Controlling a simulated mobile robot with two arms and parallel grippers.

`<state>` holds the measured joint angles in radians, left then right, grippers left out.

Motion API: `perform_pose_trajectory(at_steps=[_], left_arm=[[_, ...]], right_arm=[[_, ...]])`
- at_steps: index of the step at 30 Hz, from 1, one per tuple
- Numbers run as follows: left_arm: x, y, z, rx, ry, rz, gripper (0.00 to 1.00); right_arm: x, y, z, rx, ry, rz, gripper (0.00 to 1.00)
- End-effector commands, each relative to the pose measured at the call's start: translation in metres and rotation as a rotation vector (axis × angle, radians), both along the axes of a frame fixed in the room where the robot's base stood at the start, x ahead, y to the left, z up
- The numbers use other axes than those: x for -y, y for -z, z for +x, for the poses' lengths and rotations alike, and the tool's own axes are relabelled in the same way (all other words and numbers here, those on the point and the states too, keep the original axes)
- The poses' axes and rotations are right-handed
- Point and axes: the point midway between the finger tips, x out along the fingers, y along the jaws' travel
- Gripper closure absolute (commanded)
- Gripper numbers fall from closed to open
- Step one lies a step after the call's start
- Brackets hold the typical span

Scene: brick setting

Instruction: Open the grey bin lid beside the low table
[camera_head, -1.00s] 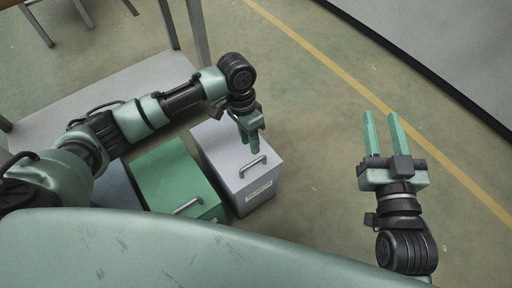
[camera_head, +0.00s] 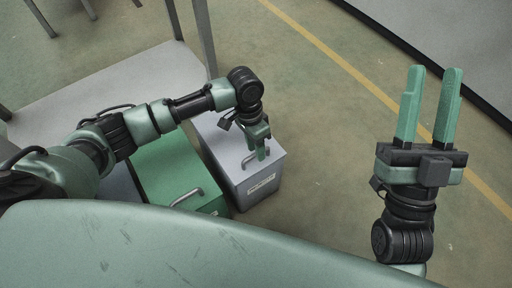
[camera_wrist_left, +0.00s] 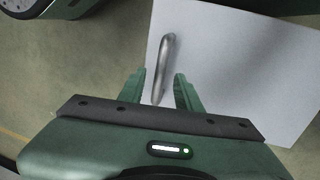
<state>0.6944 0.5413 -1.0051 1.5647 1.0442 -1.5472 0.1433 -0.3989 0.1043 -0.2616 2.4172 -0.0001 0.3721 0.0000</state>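The grey bin (camera_head: 225,150) stands on the floor beside the low table, with its lid down. A metal bar handle (camera_head: 248,161) sits on the lid near its labelled front edge. My left gripper (camera_head: 261,151) is over the lid, pointing down at the handle. In the left wrist view my left gripper (camera_wrist_left: 157,84) is open, and the lower end of the handle (camera_wrist_left: 164,60) lies between its fingers. The pale lid (camera_wrist_left: 235,70) fills the right side there. Contact with the handle cannot be told. My right gripper (camera_head: 432,75) is open and empty, over the floor on the right.
A green bin (camera_head: 165,165) with its own handle stands left of the grey bin. The low table (camera_head: 130,78) is behind, with a leg near the bins. A bluish bin (camera_head: 118,184) is partly hidden by my arm. The floor right of the grey bin is clear.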

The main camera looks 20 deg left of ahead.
Motion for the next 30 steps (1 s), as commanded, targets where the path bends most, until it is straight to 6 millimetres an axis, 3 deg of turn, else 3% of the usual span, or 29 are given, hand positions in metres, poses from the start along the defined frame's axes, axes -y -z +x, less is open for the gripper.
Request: perform_pose_trajectory(at_steps=[5, 9, 30], left_arm=[[0.0002, 0.0001, -0.0001, 0.000, 0.000, 0.000, 0.66], [0.0002, 0.0000, -0.0001, 0.000, 0.000, 0.000, 1.00], [-0.0002, -0.0002, 0.0003, 0.001, 0.000, 0.001, 1.00]], right_arm=[[0.0000, -0.0001, 0.0001, 0.000, 0.000, 0.000, 0.64], [-0.0001, -0.0001, 0.0002, -0.001, 0.000, 0.000, 0.64], [0.0001, 0.0001, 0.0005, -0.002, 0.001, -0.001, 0.64]])
